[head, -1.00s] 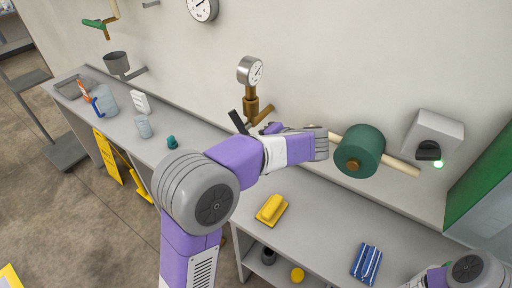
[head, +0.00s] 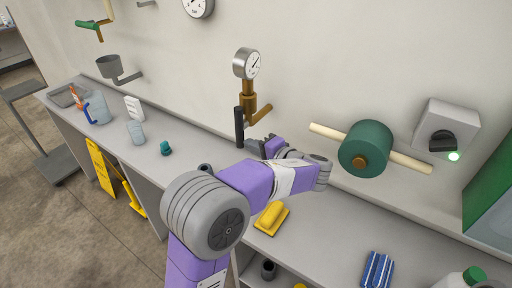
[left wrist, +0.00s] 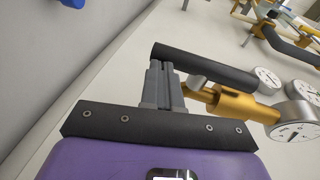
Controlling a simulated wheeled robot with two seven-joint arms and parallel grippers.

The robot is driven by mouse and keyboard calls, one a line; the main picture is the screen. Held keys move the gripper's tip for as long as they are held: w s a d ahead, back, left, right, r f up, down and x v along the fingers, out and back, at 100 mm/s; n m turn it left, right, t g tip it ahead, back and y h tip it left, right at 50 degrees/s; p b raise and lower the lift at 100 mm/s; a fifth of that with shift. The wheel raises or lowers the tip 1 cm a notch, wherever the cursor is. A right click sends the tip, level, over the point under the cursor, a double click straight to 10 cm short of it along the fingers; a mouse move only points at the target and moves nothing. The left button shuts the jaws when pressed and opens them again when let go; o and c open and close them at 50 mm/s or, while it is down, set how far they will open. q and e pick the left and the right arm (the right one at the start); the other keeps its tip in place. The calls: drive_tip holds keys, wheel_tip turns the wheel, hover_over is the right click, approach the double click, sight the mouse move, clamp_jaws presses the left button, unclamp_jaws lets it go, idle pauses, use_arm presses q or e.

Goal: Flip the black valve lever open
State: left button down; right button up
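The black valve lever (head: 239,127) stands nearly upright beside the brass valve body (head: 249,100) on the wall, under a round gauge (head: 246,64). In the left wrist view the lever (left wrist: 205,65) is a long dark bar running across just beyond my fingertips, with the brass fitting (left wrist: 235,104) to its right. My left gripper (head: 254,146) is at the lower right side of the lever. In the left wrist view its fingers (left wrist: 161,72) are together with nothing seen between them. The tips are at or very close to the lever; contact cannot be told. My right gripper is out of view.
A green roll (head: 365,148) on a wooden rod sticks out on the right, near my left wrist. A grey switch box (head: 447,125) with a green light is beyond it. The counter (head: 190,165) below holds a yellow block (head: 271,217), cups and a teal item.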

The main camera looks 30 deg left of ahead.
use_arm(q)
drive_tip(key=shift+a, duration=0.1)
idle(0.4)
drive_tip(key=f+v, duration=0.2)
drive_tip(key=v, duration=0.8)
drive_tip(key=shift+d, duration=0.2)
